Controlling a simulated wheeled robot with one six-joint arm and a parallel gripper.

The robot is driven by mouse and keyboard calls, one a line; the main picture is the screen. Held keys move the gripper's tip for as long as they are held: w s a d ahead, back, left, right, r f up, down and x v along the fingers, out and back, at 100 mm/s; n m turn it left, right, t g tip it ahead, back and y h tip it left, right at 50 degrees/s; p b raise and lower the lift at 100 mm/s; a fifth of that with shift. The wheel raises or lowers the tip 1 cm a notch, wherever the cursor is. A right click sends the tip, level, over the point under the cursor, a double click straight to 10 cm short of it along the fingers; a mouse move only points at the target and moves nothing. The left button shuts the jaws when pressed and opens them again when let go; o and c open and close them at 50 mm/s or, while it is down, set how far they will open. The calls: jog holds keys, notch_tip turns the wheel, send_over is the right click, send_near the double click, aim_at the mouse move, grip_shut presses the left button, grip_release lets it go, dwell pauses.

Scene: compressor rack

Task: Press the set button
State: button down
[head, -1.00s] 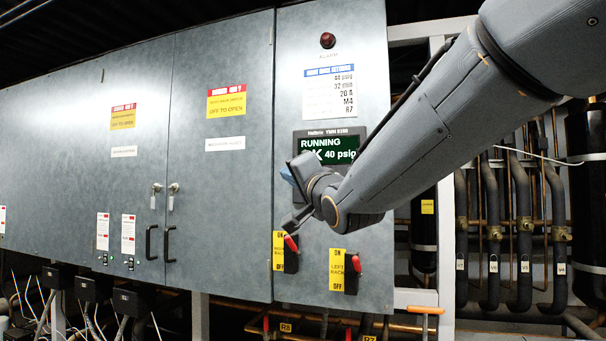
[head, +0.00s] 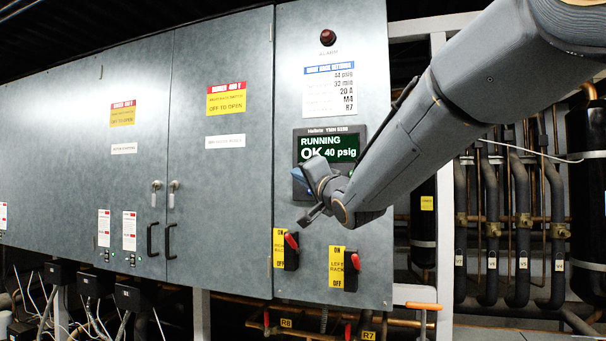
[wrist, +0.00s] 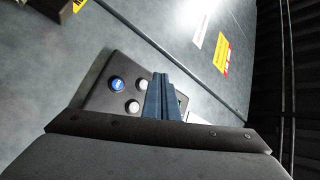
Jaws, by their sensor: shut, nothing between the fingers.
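The controller (head: 329,133) is a dark unit on the right cabinet door. Its green display reads RUNNING, OK, 40 psig. Its lower part is mostly hidden behind my gripper in the head view. In the wrist view the button panel (wrist: 97,98) shows a blue button (wrist: 117,84) and two pale round buttons (wrist: 133,106). Lettering on the blue button is too small to read surely. My gripper (wrist: 161,76) is shut and empty, its blue fingers over the panel beside the buttons. In the head view my gripper (head: 299,180) is at the controller's lower left; contact cannot be told.
Below the controller are two red-handled rack switches, the right rack switch (head: 291,250) and left rack switch (head: 352,268). A red alarm lamp (head: 327,38) and settings label (head: 330,90) are above. Pipes (head: 520,230) stand at the right.

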jog(key=shift+w+d, duration=0.3)
jog(key=shift+w, duration=0.5)
dwell(1.5)
jog(key=shift+w+d, duration=0.15)
jog(key=shift+w, duration=0.25)
jog(key=shift+w+d, duration=0.15)
jog(key=shift+w, duration=0.2)
dwell(0.7)
jog(key=shift+s, duration=0.1)
jog(key=shift+s+a, duration=0.25)
jog(key=shift+s, duration=0.4)
jog(key=shift+s+a+b, duration=0.15)
jog(key=shift+s+a, duration=0.15)
jog(key=shift+s, duration=0.5)
jog(key=shift+s+a+b, duration=0.1)
jog(key=shift+s+a, duration=0.15)
jog(key=shift+s, duration=0.5)
jog(key=shift+s+a+b, duration=0.15)
jog(key=shift+s+a, duration=0.15)
jog(key=shift+s, duration=0.5)
